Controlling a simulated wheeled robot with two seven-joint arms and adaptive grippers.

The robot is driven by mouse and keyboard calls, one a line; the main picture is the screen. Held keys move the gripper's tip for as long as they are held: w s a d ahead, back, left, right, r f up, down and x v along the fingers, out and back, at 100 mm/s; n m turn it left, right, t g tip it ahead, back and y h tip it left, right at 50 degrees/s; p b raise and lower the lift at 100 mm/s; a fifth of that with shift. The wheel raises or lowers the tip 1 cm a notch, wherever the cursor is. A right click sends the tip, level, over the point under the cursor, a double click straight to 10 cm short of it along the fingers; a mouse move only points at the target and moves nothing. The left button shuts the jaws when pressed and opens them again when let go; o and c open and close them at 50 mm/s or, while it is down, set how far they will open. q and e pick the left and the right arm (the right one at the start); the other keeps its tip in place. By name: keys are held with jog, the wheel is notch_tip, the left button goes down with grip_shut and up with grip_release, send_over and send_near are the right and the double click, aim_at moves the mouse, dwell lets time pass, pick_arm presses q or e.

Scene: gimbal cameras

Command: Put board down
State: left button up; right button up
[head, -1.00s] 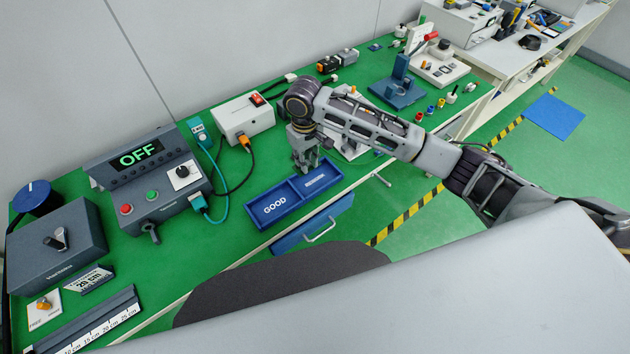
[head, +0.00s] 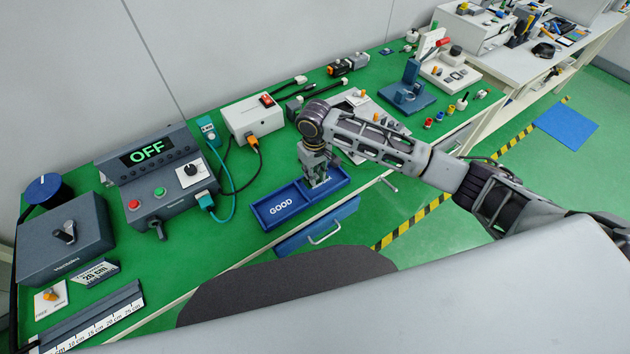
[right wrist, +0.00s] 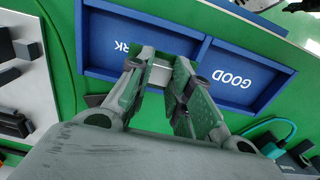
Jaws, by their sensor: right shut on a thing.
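A blue tray (head: 262,222) lies at the front edge of the green bench. It has two compartments; the left one in the head view reads GOOD, and the other label is partly hidden, ending in RK in the right wrist view. My right gripper (head: 318,182) points down over that other compartment. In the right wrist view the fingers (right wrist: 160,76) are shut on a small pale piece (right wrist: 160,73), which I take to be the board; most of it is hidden. I cannot tell whether it touches the tray floor. My left gripper is not in view.
A control box (head: 160,180) showing OFF stands left of the tray. A white box (head: 254,118) with a red switch and cables is behind it. A white panel (head: 385,118) with small parts is right of my gripper. A blue drawer (head: 290,243) sits under the edge.

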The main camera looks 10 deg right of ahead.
jog(key=shift+f, duration=0.4)
jog(key=shift+f, duration=0.15)
jog(key=shift+f, duration=1.75)
jog(key=o, duration=0.9)
jog(key=shift+f, duration=0.1)
jog(key=shift+c, duration=0.2)
jog(key=shift+r, duration=0.2)
notch_tip(320, 180, up, 12)
jog(key=shift+f, duration=0.1)
